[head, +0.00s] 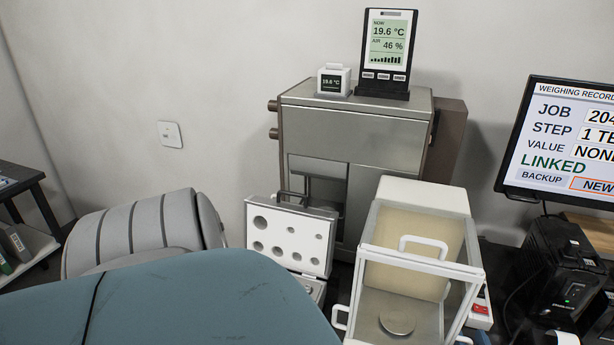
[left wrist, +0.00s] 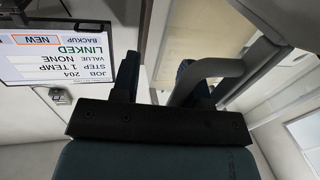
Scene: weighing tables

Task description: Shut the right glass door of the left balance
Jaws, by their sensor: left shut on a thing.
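The left balance (head: 421,192) stands right of centre in the head view. It has a white rear housing, a glass case with a white frame and a round pan (head: 397,319). Its top handle (head: 423,241) and a left side handle (head: 339,318) show. The right glass door is seen edge-on, and how far it stands open is hard to tell. My left gripper (left wrist: 160,85) shows in the left wrist view, shut on a grey door handle (left wrist: 215,68) beside the balance's frame. My right gripper is out of view.
A white weight case (head: 290,235) with its lid up stands left of the balance. A metal cabinet (head: 350,130) is behind, carrying a temperature display (head: 388,50). A monitor (head: 565,140) and a black box (head: 563,270) stand at the right.

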